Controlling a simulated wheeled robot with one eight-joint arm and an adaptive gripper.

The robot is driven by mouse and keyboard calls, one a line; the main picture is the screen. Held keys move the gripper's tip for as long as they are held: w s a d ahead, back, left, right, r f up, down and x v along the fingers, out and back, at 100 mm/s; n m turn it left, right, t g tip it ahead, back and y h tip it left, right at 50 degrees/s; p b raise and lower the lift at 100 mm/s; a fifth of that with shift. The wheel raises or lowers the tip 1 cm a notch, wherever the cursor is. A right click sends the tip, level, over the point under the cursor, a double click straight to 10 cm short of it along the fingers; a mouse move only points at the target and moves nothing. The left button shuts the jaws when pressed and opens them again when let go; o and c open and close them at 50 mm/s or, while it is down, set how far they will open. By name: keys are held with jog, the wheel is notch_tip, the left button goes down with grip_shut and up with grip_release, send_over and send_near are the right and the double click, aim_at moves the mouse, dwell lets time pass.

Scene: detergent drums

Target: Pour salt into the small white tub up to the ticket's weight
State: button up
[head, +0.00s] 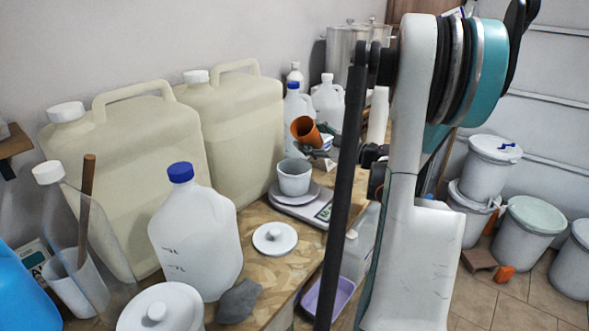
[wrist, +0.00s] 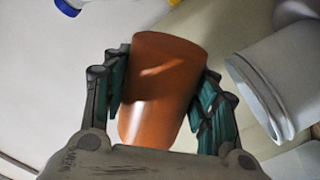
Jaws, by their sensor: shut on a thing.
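An orange cup (head: 304,130) is in my gripper (head: 318,152), tilted, above and just right of the small white tub (head: 294,180). In the wrist view my gripper (wrist: 166,68) is shut around the orange cup (wrist: 160,90), a finger on each side. The tub stands upright and open on a scale (head: 294,212) with a small display, too small to read. A pale round vessel, apparently the tub (wrist: 262,90), is right of the cup in the wrist view, apart from it. No salt is visible, and the insides of cup and tub are mostly hidden. I cannot make out the ticket.
A white knobbed lid (head: 275,238) lies in front of the scale. A blue-capped jug (head: 195,235) and large cream canisters (head: 235,120) stand left. More bottles (head: 328,98) stand behind. A purple tray (head: 328,296) is below the table edge; lidded buckets (head: 530,230) are right.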

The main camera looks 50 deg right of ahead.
aim_at(316, 142)
jog(key=shift+d+m, duration=0.55)
jog(key=shift+m, duration=0.35)
jog(key=shift+w+d+f+m+b, duration=0.1)
jog(key=shift+d+f+m+b, duration=0.3)
jog(key=shift+m, duration=0.5)
jog(key=shift+d+f+m+b, duration=0.45)
jog(key=shift+f+m+b, duration=0.15)
jog(key=shift+f+m, duration=0.25)
jog(key=shift+d+f+m, duration=0.1)
jog(key=shift+m, duration=0.25)
jog(key=shift+d+m, duration=0.25)
jog(key=shift+m, duration=0.55)
notch_tip(316, 142, up, 6)
jog(key=p, duration=0.3)
jog(key=shift+p, duration=0.35)
jog(key=shift+f, duration=0.1)
